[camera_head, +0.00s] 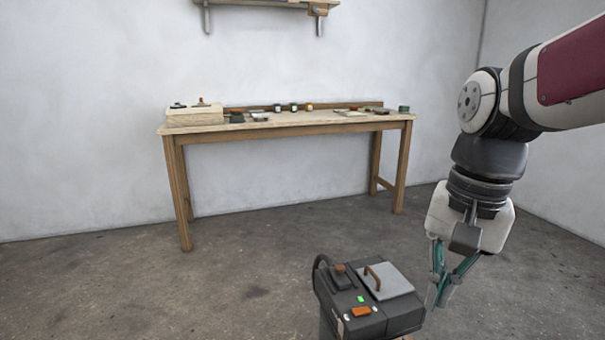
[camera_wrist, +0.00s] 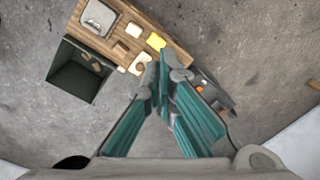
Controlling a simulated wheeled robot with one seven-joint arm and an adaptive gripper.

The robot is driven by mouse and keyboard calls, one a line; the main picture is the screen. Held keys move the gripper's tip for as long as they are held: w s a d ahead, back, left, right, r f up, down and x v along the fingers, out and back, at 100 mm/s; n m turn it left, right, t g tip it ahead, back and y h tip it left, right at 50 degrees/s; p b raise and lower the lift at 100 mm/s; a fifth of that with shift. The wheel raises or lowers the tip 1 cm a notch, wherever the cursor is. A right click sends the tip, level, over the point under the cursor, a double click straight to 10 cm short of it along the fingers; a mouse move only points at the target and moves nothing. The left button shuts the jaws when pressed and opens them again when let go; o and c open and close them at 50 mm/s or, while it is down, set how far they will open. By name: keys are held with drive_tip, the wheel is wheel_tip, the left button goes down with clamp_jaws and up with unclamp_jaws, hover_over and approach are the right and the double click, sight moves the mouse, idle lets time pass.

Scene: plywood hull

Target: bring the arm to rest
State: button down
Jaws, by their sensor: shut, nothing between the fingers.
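My gripper (camera_head: 436,300) hangs from my arm at the right of the head view, fingers pointing down, beside the right side of a dark grey box-shaped machine. In the wrist view my gripper (camera_wrist: 163,62) shows its two teal fingers meeting at the tips, with nothing between them. It is shut and empty. My arm reaches in from the right edge and bends downward at the wrist. I cannot tell whether the fingertips touch anything.
The dark machine (camera_head: 345,300) carries a grey lid with a brown handle. In the wrist view a wooden board (camera_wrist: 122,45) and an open dark bin (camera_wrist: 75,75) lie below. A wooden workbench (camera_head: 285,125) with small items stands against the wall. The floor (camera_head: 240,270) before it is clear.

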drive_tip(key=s+f+n+h, duration=0.15)
drive_tip(key=s+n, duration=0.25)
drive_tip(key=s, duration=0.6)
drive_tip(key=s+f+n+y, duration=0.1)
drive_tip(key=s+f+n, duration=0.15)
drive_tip(key=s, duration=0.75)
wheel_tip(320, 180, up, 28)
drive_tip(key=d+t+p, duration=0.1)
drive_tip(key=t+p, duration=0.3)
drive_tip(key=p, duration=2.1)
drive_tip(key=shift+w+f, duration=0.2)
drive_tip(key=shift+w, duration=0.25)
drive_tip(key=shift+h, duration=0.25)
